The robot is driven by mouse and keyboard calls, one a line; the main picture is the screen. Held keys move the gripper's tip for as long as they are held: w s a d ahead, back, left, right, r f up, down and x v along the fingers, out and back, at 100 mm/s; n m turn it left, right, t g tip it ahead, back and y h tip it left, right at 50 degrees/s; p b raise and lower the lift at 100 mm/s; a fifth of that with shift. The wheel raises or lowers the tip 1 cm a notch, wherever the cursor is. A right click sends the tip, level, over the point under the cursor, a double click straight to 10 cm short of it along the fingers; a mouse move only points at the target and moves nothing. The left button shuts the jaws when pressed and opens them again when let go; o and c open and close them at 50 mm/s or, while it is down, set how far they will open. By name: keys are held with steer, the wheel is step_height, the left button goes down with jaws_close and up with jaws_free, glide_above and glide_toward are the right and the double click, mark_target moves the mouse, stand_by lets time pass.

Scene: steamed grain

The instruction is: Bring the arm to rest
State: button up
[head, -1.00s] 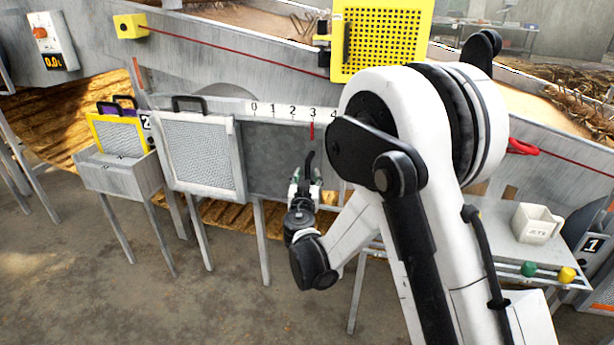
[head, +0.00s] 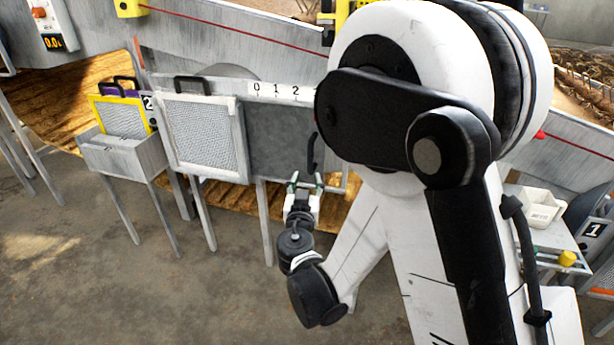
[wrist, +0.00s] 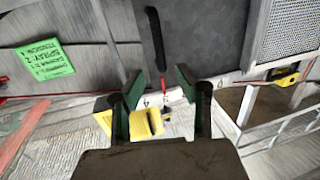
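My gripper (head: 306,182) is near the dark grey panel (head: 275,146), just below a black curved handle (head: 313,152). In the wrist view my gripper (wrist: 158,86) has its two green-padded fingers spread apart, with nothing held between them. The black handle (wrist: 156,38) stands on the dark panel (wrist: 200,35) beyond the fingertips, apart from them. My white arm covers much of the right half of the head view and hides part of the number scale (head: 280,91).
A mesh screen (head: 203,138) is left of the dark panel. A rack (head: 120,158) with yellow- and purple-framed screens stands farther left. A white bin (head: 541,207) and yellow knob (head: 567,258) are at right. Open floor (head: 120,300) lies in front.

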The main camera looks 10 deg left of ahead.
steer(key=s+d+r+m+g+h, duration=0.1)
steer(key=s+d+r+g, duration=0.15)
steer(key=d, duration=0.55)
steer(key=s+d+r+g+h, duration=0.2)
steer(key=d+r, duration=0.1)
steer(key=d, duration=0.5)
steer(key=s+d+r+m+g+h, duration=0.1)
steer(key=s+d+r+g, duration=0.15)
steer(key=d, duration=0.55)
steer(key=s+d+n+g+y, duration=0.1)
steer(key=s+d+g+y, duration=0.15)
steer(key=s, duration=0.95)
steer(key=s+d+g+y, duration=0.15)
steer(key=s+d, duration=0.25)
steer(key=s, duration=0.7)
step_height(320, 180, up, 16)
steer(key=h+p, duration=0.1)
steer(key=p, duration=1.6)
steer(key=shift+a+r, duration=0.15)
steer(key=shift+a, duration=0.1)
